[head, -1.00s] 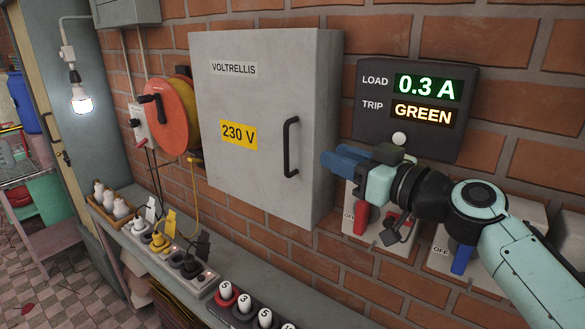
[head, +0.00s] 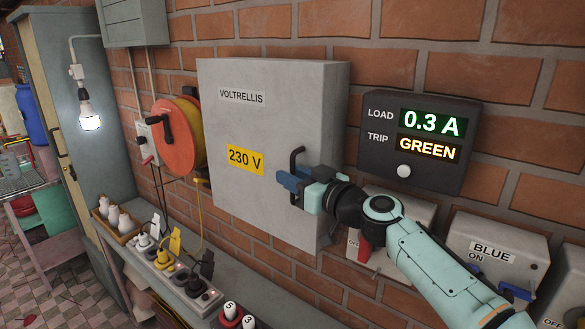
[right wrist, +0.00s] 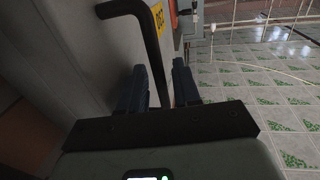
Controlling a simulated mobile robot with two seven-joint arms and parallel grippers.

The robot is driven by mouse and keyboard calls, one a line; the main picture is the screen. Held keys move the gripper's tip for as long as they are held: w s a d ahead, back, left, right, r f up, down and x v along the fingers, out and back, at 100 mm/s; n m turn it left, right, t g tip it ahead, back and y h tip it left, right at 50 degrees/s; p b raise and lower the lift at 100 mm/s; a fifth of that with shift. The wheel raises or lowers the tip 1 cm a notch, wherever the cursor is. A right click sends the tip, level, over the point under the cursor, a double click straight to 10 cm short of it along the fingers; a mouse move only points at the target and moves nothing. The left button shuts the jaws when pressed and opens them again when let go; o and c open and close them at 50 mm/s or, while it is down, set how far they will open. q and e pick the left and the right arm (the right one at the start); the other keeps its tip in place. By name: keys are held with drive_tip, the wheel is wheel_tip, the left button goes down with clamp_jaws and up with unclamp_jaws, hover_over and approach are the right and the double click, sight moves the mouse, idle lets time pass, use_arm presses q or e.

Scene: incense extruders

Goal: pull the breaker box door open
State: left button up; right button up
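The grey breaker box door (head: 235,125) is shut flush on its box and carries a "VOLTRELLIS" label and a yellow "230 V" label. Its black bar handle (head: 297,158) is at the door's right side; my gripper covers its lower part in the head view. My right gripper (head: 291,184) is at the handle. In the right wrist view the handle (right wrist: 150,45) runs down between the two dark fingers (right wrist: 159,88). The fingers stand apart, with a gap visible on the right side of the bar. My left gripper is not in view.
Right of the box are a load display (head: 415,140) reading 0.3 A and GREEN, and switch boxes (head: 492,250) below. Left are an orange cable reel (head: 173,138) and a lit bulb (head: 89,118). A shelf (head: 150,265) with plugs and sockets runs below.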

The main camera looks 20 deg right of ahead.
drive_tip(key=shift+w+a, duration=0.15)
drive_tip(key=shift+w, duration=0.1)
clamp_jaws()
drive_tip(key=shift+s, duration=0.1)
